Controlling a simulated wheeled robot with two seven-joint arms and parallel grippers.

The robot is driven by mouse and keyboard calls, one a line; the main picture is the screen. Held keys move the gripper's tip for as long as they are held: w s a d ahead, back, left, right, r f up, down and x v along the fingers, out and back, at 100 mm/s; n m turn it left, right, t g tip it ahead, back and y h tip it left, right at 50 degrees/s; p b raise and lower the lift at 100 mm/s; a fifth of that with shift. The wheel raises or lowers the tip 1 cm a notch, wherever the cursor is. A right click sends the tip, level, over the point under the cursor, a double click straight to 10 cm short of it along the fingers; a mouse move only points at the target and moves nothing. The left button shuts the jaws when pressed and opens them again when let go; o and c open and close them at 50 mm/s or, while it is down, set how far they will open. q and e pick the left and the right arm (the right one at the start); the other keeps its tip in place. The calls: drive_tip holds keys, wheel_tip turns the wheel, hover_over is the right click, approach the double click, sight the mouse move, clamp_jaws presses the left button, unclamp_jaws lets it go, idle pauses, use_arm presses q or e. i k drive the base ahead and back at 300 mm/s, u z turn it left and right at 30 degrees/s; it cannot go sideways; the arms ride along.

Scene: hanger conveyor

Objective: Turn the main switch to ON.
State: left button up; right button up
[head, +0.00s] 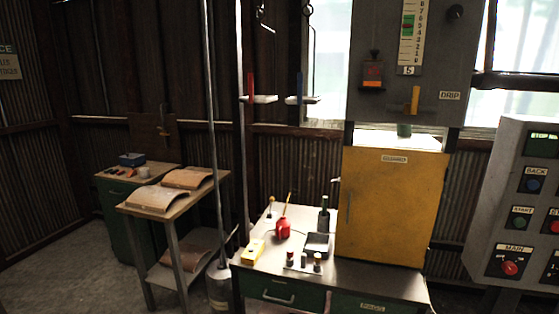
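The main switch (510,267) is a red rotary knob on a dark plate labelled MAIN, low on the grey control panel (488,220) at the right edge of the head view. Small position marks stand on either side of the knob, but its setting is too small to tell. Neither of my grippers is in view.
A blue BACK button (533,185) and a green START button (520,222) sit above the switch. A yellow cabinet (390,205) stands on the workbench (385,285) left of the panel.

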sight(509, 268)
drive_tip(key=z, duration=1.6)
